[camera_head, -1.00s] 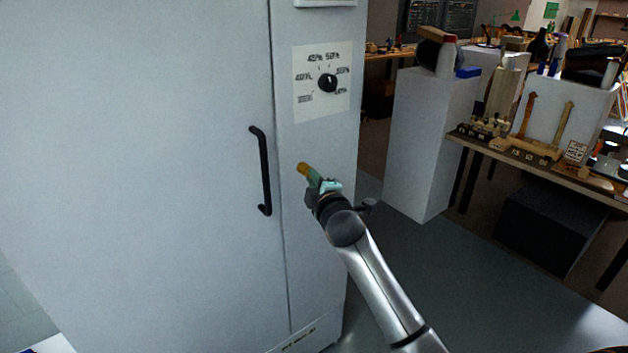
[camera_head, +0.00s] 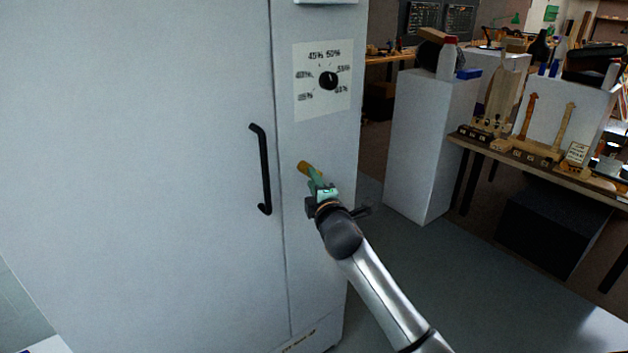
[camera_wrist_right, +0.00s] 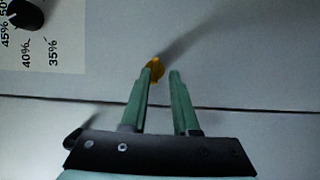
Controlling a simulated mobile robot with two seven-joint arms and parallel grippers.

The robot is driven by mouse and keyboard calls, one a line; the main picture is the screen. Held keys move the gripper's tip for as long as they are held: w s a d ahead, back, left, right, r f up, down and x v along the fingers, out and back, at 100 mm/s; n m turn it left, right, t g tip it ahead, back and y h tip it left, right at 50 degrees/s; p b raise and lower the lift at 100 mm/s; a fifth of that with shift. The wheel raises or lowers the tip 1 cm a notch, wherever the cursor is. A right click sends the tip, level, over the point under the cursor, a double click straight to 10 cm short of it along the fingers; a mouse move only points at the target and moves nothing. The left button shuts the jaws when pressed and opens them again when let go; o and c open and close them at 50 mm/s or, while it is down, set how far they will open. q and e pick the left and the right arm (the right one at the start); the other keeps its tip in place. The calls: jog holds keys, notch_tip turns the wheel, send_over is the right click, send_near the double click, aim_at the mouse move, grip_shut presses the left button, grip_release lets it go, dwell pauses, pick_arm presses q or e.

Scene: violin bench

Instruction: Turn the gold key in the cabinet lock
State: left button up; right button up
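The tall pale grey cabinet (camera_head: 150,150) fills the left of the head view. The gold key (camera_head: 304,167) sticks out of its narrow right-hand front panel, below a dial and right of the handle. My right gripper (camera_head: 312,176) is at the key, its green fingers pointing at the panel. In the right wrist view the two fingers (camera_wrist_right: 162,74) are apart, and the key (camera_wrist_right: 155,69) shows at the tip of the left finger. The fingers do not appear closed on it. The lock behind the key is hard to make out. My left gripper is not in view.
A black door handle (camera_head: 263,170) stands out left of the key. A black dial (camera_head: 327,80) with percent marks is above it. A white pedestal (camera_head: 425,140) and a workbench (camera_head: 560,172) with wooden parts stand to the right, clear of the arm.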

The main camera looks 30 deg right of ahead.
jog(key=shift+o, duration=0.5)
jog(key=shift+w+r, duration=0.1)
jog(key=shift+r, duration=0.1)
jog(key=v, duration=1.3)
jog(key=s+a+f+m+g+y+p, duration=0.1)
jog(key=s+a+f+m+g+y, duration=0.2)
jog(key=f, duration=0.6)
jog(key=s+a+f+m+g+y+p, duration=0.1)
jog(key=s+a+f+m+y, duration=0.3)
jog(key=f, duration=0.6)
jog(key=s+a+f+m+g+p, duration=0.1)
jog(key=s+a+f+m, duration=0.1)
jog(key=s+a+f, duration=0.2)
jog(key=s+a+f+m+g+y, duration=0.1)
jog(key=s+a+f+m+g, duration=0.1)
jog(key=s+a+f, duration=0.3)
jog(key=s+f+m, duration=0.1)
jog(key=s+f, duration=0.2)
jog(key=s, duration=0.3)
jog(key=shift+a+f+g+p, duration=0.25)
jog(key=shift+a+g+p, duration=0.05)
jog(key=shift+p, duration=0.05)
